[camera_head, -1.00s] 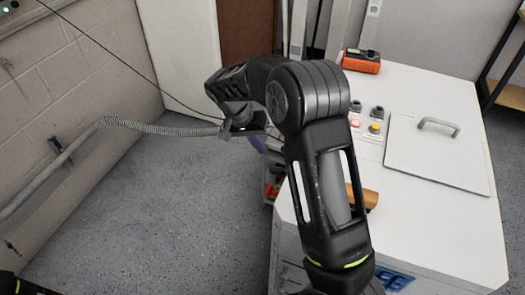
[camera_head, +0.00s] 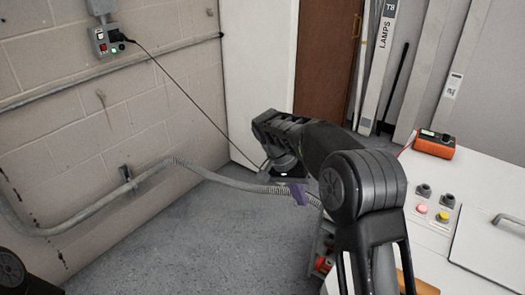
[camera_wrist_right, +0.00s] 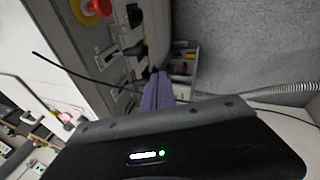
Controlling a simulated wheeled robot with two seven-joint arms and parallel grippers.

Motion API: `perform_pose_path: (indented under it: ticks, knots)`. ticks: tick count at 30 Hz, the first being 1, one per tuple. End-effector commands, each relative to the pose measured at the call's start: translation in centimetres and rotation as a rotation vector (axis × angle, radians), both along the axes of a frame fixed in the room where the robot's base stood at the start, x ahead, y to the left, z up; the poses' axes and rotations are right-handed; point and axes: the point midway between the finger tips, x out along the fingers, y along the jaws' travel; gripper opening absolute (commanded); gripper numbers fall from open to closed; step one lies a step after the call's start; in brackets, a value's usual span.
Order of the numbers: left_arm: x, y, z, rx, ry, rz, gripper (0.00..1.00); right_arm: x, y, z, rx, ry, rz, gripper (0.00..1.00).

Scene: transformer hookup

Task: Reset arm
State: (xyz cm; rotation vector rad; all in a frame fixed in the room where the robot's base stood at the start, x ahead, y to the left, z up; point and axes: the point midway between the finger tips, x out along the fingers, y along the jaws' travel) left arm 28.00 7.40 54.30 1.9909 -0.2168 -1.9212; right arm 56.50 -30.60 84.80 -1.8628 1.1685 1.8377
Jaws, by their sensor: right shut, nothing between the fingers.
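My right arm reaches in from the lower right of the head view, bent at a large black joint. My right gripper (camera_head: 298,193), with purple fingers, hangs near the end of the arm, in front of the grey floor and the flexible conduit. In the right wrist view the purple fingers (camera_wrist_right: 157,92) are together with nothing between them. The black wrist housing hides the lower part of that view. My left gripper is out of view; only a dark piece of my left arm shows at the lower left edge.
A white cabinet (camera_head: 440,185) on the right carries an orange meter (camera_head: 434,143), buttons and a handled lid. A grey conduit (camera_head: 80,222) runs along the block wall. A socket box (camera_head: 112,39) holds a plugged cable. An open tray (camera_wrist_right: 183,67) shows below. The floor left is clear.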

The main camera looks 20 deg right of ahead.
Motion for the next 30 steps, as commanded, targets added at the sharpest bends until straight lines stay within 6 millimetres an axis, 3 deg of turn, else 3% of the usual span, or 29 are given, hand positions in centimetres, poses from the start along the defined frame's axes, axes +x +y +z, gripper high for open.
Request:
perform_pose_path:
  ticks: [5,10,14,17,20,24,27,30]
  knots:
    - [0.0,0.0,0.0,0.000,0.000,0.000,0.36,0.3,0.0,-0.1,0.006,-0.002,0.034,0.00]
    - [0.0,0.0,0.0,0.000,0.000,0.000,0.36,3.6,1.7,-1.8,0.078,-0.097,0.219,0.00]
    - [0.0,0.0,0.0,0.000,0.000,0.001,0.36,5.0,6.9,-6.9,0.204,-0.180,0.461,0.00]
    - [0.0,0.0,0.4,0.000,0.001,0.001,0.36,3.7,11.9,-12.8,0.324,-0.240,0.640,0.00]
    - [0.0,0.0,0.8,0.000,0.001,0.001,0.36,-0.4,16.5,-18.5,0.436,-0.299,0.761,0.00]
    - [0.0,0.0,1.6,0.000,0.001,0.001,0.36,-9.4,20.7,-24.3,0.544,-0.350,0.820,0.00]
    - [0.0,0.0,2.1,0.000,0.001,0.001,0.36,-16.6,22.2,-26.3,0.594,-0.337,0.799,0.00]
    - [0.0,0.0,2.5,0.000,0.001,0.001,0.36,-22.6,22.9,-27.0,0.641,-0.290,0.745,0.00]
